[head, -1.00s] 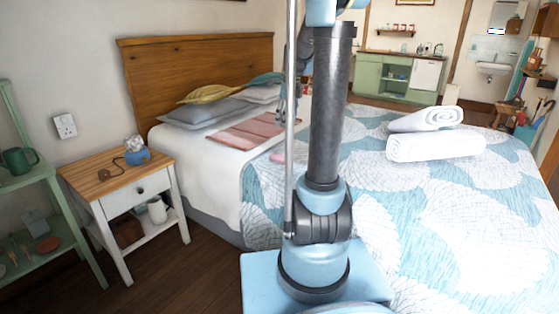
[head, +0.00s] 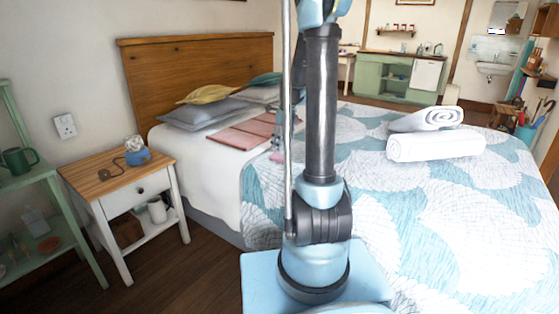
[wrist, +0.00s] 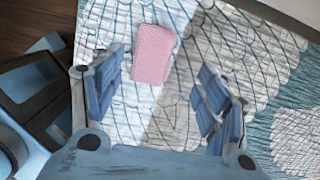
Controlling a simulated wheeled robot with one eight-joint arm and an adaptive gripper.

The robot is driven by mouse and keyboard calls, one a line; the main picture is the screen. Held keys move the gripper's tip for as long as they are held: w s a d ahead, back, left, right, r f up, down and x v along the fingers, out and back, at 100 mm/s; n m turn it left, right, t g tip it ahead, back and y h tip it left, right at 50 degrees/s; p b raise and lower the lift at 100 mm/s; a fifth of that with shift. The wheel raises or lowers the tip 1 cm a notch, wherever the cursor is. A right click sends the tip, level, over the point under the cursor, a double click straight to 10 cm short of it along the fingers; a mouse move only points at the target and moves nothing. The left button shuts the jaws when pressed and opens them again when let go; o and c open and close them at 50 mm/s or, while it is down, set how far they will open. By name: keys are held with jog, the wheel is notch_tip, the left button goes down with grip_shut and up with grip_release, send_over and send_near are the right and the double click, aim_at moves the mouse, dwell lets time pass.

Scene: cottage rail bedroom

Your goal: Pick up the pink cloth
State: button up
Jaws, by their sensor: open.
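The pink cloth (wrist: 153,54) is a small flat rectangle lying on the patterned bedspread (wrist: 250,50) in the wrist view. My gripper (wrist: 158,75) is open and empty, with one blue finger on each side of the picture. The cloth shows beyond the fingertips, between them and nearer the left finger, apart from both. In the head view my gripper (head: 277,146) is low over the bed, left of my arm column; it and my arm mostly hide the cloth there.
Pink folded fabric (head: 238,132) lies on the bed near the pillows (head: 205,112). Two rolled white towels (head: 435,145) lie at the right. A nightstand (head: 120,168) and green shelf (head: 45,200) stand left of the bed. The bed's middle is clear.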

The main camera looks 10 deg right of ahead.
aim_at(280, 154)
jog(key=shift+s+a+f, duration=0.1)
jog(key=shift+a+f, duration=0.05)
jog(key=shift+f, duration=0.85)
jog(key=shift+w+a+f, duration=0.1)
jog(key=shift+a+f, duration=0.1)
jog(key=shift+f, duration=0.85)
jog(key=shift+s+a+f, duration=0.1)
jog(key=shift+a+f, duration=0.05)
jog(key=shift+f, duration=0.85)
jog(key=shift+c, duration=0.5)
jog(key=c, duration=0.9)
